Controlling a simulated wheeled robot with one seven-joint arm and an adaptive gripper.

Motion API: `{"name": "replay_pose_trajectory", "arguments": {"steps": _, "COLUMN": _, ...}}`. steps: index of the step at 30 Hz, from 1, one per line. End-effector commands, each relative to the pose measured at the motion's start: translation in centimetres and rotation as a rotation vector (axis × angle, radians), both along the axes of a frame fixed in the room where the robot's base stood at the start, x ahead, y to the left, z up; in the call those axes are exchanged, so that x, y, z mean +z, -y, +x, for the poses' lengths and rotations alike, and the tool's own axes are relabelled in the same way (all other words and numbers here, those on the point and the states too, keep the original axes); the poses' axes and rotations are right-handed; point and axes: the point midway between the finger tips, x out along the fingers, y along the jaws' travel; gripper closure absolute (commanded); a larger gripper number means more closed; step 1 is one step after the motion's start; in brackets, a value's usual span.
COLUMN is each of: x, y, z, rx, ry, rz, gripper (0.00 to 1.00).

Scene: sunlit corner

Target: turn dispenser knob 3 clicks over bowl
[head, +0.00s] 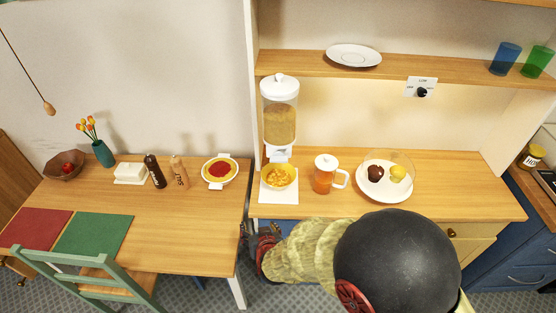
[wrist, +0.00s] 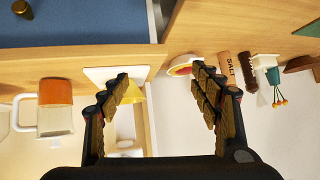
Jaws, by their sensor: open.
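The cereal dispenser (head: 280,122) stands upright on the counter, with a white lid, a clear body part-filled with tan cereal, and a white spout section (head: 280,153). I cannot make out its knob clearly. A yellow bowl (head: 279,177) holding cereal sits below the spout on the white base (head: 278,197). My gripper (head: 258,242) is in front of and below the counter edge, apart from the dispenser and partly hidden by my arm. In the wrist view my gripper (wrist: 160,90) is open and empty; the yellow bowl (wrist: 134,93) shows partly behind one finger.
An orange-filled pitcher (head: 326,176) and a plate with a glass cover (head: 383,191) stand right of the bowl. A vertical panel (head: 252,100) borders the dispenser's left. A lower table (head: 190,228) with shakers and a red-topped dish (head: 220,171) lies left.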

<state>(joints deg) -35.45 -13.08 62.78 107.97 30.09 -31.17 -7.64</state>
Motion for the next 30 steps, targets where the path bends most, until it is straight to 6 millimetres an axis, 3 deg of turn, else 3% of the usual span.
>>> {"name": "replay_pose_trajectory", "arguments": {"steps": 3, "x": 1.7, "y": 1.7, "z": 3.2, "rx": -0.088, "ry": 0.19, "rz": 0.0, "gripper": 0.36}}
{"name": "replay_pose_trajectory", "arguments": {"steps": 6, "x": 5.4, "y": 3.2, "z": 5.7, "rx": -0.161, "ry": 0.366, "rz": 0.003, "gripper": 0.36}}
{"name": "replay_pose_trajectory", "arguments": {"steps": 9, "x": 9.6, "y": 4.4, "z": 7.2, "rx": -0.221, "ry": 0.516, "rz": 0.004, "gripper": 0.36}}
{"name": "replay_pose_trajectory", "arguments": {"steps": 13, "x": 12.7, "y": 5.6, "z": 7.6, "rx": -0.262, "ry": 0.633, "rz": -0.008, "gripper": 0.36}}
{"name": "replay_pose_trajectory", "arguments": {"steps": 20, "x": 13.9, "y": 6.0, "z": 8.7, "rx": -0.269, "ry": 0.682, "rz": -0.023, "gripper": 0.36}}
{"name": "replay_pose_trajectory", "arguments": {"steps": 30, "x": 13.9, "y": 6.2, "z": 13.7, "rx": -0.269, "ry": 0.681, "rz": -0.022, "gripper": 0.36}}
